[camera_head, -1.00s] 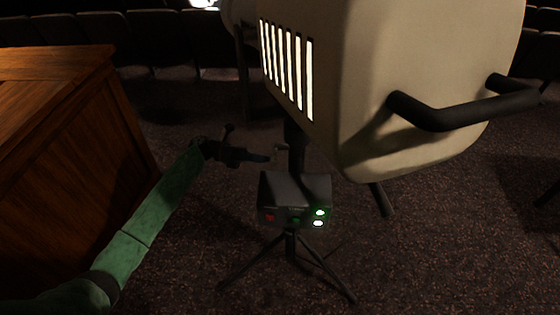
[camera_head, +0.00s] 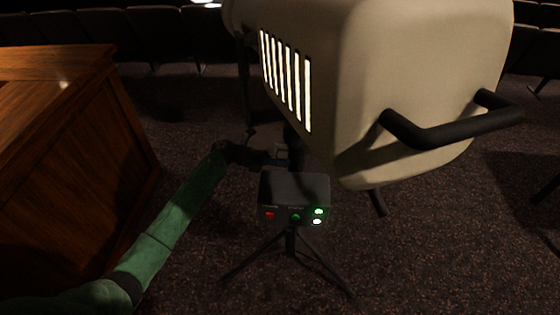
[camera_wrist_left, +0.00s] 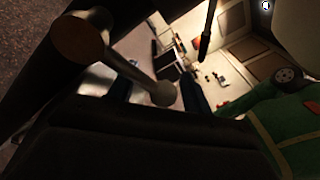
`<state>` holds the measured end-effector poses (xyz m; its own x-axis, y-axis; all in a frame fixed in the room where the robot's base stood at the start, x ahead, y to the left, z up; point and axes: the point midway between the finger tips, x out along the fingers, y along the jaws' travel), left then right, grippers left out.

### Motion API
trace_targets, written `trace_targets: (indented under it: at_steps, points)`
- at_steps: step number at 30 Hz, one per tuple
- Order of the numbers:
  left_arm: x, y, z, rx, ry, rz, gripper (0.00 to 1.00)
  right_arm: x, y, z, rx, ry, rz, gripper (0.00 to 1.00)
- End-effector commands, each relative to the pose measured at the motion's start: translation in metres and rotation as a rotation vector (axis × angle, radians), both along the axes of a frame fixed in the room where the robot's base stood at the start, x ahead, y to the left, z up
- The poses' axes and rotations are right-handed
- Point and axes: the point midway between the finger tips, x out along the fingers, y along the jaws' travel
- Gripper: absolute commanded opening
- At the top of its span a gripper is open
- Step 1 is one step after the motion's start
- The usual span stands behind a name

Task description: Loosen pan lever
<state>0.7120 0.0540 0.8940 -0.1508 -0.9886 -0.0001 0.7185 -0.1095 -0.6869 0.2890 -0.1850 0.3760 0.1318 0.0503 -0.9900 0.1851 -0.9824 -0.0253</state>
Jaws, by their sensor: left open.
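The pan lever (camera_wrist_left: 135,72) shows in the left wrist view as a metal rod with a round knob, running out from a dark round hub. Its knob end lies between the dark fingers of my left gripper (camera_wrist_left: 160,96). The gripper is open, and I cannot tell whether a finger touches the knob. In the head view my left gripper (camera_head: 272,157) is beside the dark stand under the beige spotlight (camera_head: 420,80), just above the control box. The lever is hard to make out there. My right gripper is not in view.
The black control box (camera_head: 295,190) has red and green lights and sits on tripod legs (camera_head: 258,258) just below the gripper. A black handle (camera_head: 450,132) sticks out of the spotlight. A wooden desk (camera_head: 90,150) stands at left. Dark carpet lies open at the front right.

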Motion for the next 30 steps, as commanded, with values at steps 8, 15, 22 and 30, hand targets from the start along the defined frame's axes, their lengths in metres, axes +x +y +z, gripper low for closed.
trace_targets:
  at_steps: [8,15,22,30]
  points:
    - [0.0,0.0,0.0,0.0,0.0,0.0,0.26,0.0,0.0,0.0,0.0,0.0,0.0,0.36]
    - [0.001,0.0,0.001,-0.001,-0.001,0.001,0.0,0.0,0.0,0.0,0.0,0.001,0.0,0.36]
    - [0.001,0.0,0.003,-0.002,0.008,0.001,0.0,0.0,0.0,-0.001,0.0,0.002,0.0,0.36]
    - [0.004,0.001,0.011,-0.001,0.118,0.002,0.0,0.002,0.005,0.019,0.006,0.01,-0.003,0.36]
